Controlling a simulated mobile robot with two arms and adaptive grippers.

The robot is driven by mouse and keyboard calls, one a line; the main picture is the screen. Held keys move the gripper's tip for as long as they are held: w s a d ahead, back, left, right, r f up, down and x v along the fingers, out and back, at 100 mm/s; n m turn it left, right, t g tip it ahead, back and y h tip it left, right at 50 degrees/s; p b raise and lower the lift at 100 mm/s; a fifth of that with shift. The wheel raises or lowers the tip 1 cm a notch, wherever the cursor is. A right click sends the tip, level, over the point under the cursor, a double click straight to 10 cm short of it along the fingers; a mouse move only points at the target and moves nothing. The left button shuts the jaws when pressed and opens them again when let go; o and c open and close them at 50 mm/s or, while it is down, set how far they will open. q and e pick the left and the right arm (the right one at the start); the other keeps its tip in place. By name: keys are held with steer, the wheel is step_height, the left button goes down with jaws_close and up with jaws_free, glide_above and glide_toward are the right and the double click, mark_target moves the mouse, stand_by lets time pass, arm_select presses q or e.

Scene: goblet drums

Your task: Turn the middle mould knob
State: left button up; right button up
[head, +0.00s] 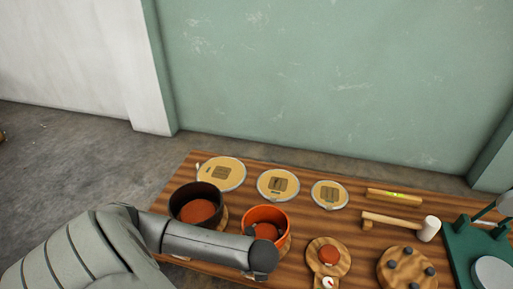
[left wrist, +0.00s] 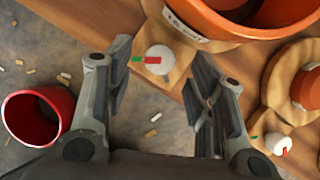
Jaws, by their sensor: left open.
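The middle mould is an orange pot (head: 272,215) on a wooden base on the bench; its rim also shows at the top of the left wrist view (left wrist: 215,22). Its knob (left wrist: 158,60) is a white round cap with a green and red bar, on the wooden base in front of the pot. My left gripper (left wrist: 160,78) is open, one finger on each side of the knob in that view, with no clear contact. In the head view my left forearm hides this knob and the gripper. My right gripper is not in view.
A dark pot (head: 185,200) stands left, a smaller mould (head: 343,262) right with its own white knob (left wrist: 278,144). Several round discs (head: 221,174) lie behind. A mallet (head: 400,225) and green stand (head: 462,240) are at right. A red bucket (left wrist: 62,98) is beyond the bench edge.

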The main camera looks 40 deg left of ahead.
arm_select(q)
steer(key=shift+b+x, duration=0.7)
steer(key=shift+x, duration=0.7)
steer(key=c, duration=1)
